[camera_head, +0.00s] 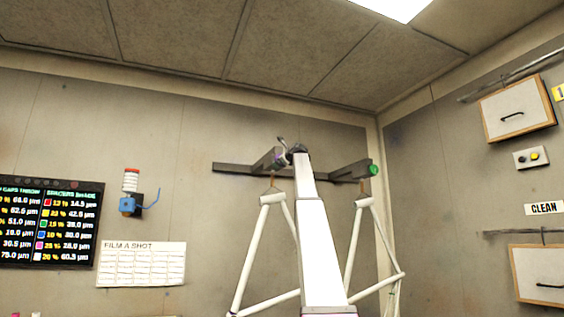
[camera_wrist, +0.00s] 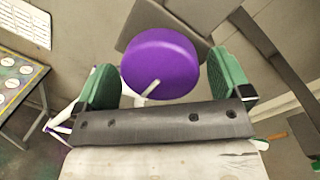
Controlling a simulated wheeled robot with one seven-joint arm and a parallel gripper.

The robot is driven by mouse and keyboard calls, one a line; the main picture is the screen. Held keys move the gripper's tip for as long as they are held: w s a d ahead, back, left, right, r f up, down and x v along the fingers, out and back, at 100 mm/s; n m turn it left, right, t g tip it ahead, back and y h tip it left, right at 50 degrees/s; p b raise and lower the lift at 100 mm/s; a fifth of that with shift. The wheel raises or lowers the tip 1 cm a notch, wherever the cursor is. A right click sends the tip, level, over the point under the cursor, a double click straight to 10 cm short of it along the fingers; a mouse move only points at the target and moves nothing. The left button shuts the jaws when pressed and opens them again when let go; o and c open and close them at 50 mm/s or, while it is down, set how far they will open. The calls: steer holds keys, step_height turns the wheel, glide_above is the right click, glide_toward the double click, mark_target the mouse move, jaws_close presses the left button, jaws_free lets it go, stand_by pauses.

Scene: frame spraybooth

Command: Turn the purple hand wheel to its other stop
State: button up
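The purple hand wheel (camera_wrist: 160,60) is a round disc in the upper middle of the wrist view. A pale peg or pointer shows at its lower edge. My gripper (camera_wrist: 163,75) has its two green fingers apart, one on each side of the wheel. A gap shows between the wheel and the right finger; the left finger looks close to the wheel's edge, and I cannot tell if it touches. In the head view my gripper (camera_head: 291,150) is up by the dark wall rail, with a small bit of purple beside it; the wheel is mostly hidden there.
A dark rail (camera_head: 235,168) runs along the back wall, with a green round knob (camera_head: 374,169) at its right bracket. A blue device (camera_head: 128,205), a screen (camera_head: 50,225) and a paper chart (camera_head: 142,264) are on the left.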

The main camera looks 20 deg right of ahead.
steer(key=shift+s, duration=0.1)
steer(key=s+d, duration=0.1)
steer(key=s, duration=0.9)
steer(key=shift+s+d, duration=0.25)
